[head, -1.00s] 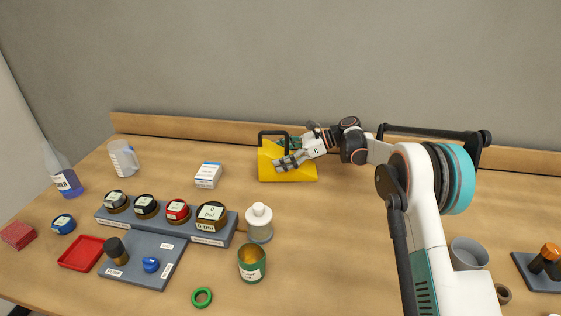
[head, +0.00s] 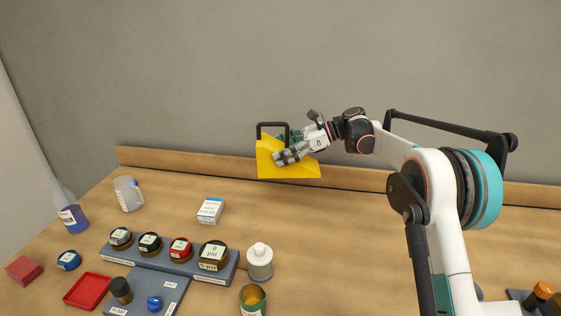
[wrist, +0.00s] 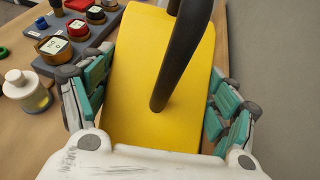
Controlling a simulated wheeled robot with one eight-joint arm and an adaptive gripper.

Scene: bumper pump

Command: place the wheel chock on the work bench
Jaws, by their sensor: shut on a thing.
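The wheel chock (head: 285,171) is a yellow wedge with a black handle, in the upper middle of the head view. My gripper (head: 287,155) is shut on it and holds it raised, its lower edge overlapping the back board in the picture. In the wrist view the yellow chock (wrist: 128,85) fills the middle, with teal finger pads on either side of it and the black handle rising between them. The work bench (head: 330,235) lies below; its bare surface shows under and in front of the chock.
A white-capped bottle (head: 260,262), a grey rack (head: 198,268) with several gauge-like caps, and a white box (head: 210,210) stand on the left. A beaker (head: 128,194) is farther left. The wooden back board (head: 200,164) runs along the wall. The bench middle is clear.

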